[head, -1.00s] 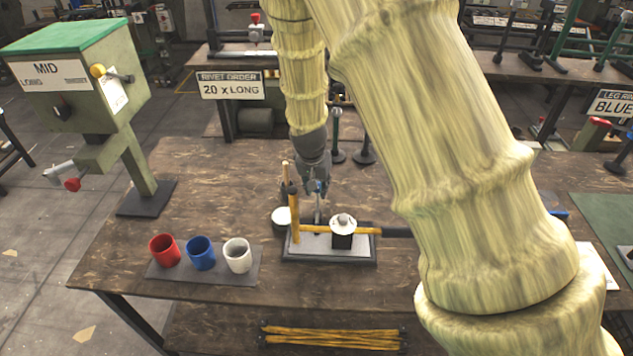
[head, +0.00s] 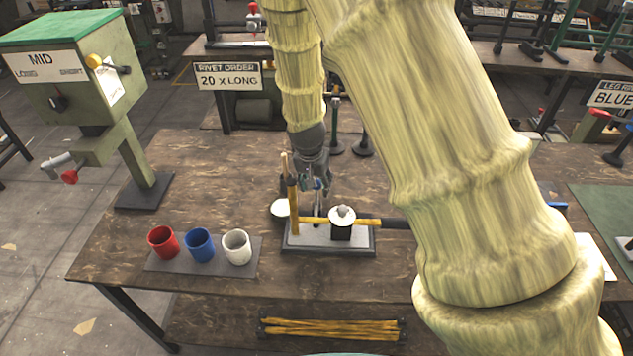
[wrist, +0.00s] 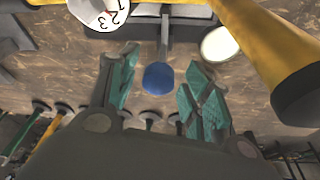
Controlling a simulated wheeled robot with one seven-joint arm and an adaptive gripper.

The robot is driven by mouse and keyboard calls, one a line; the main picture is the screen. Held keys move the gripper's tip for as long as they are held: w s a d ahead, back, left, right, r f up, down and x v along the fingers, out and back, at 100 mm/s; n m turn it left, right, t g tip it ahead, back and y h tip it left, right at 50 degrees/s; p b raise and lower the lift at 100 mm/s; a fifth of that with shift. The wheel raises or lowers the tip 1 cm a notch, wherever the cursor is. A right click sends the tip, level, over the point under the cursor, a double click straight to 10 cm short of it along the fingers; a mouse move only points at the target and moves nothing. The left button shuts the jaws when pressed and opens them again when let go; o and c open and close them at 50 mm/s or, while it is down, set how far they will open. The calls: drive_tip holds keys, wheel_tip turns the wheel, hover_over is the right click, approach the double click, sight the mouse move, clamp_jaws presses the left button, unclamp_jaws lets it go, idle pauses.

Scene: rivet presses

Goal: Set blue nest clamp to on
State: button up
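The blue nest clamp shows in the wrist view as a round blue knob (wrist: 158,78) on a grey lever that reaches back to the fixture at the top. My gripper (wrist: 155,95) is open, with its teal-padded fingers on either side of the knob and apart from it. In the head view my gripper (head: 314,178) points down just behind the fixture base (head: 300,246), and a bit of the blue knob (head: 318,184) shows between its fingers. The fixture holds yellow bars (head: 368,222) and a black block with a white numbered dial (head: 342,215).
Red (head: 162,242), blue (head: 199,245) and white (head: 237,247) cups stand on a dark mat at left. A green-topped press (head: 70,75) stands behind them. A pale round disc (wrist: 219,44) and an upright yellow bar (wrist: 265,45) are close to my right finger in the wrist view.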

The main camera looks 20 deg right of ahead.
drive_tip(key=shift+r, duration=0.15)
drive_tip(key=v, duration=1.1)
drive_tip(key=shift+s+r, duration=0.15)
drive_tip(key=shift+r, duration=0.25)
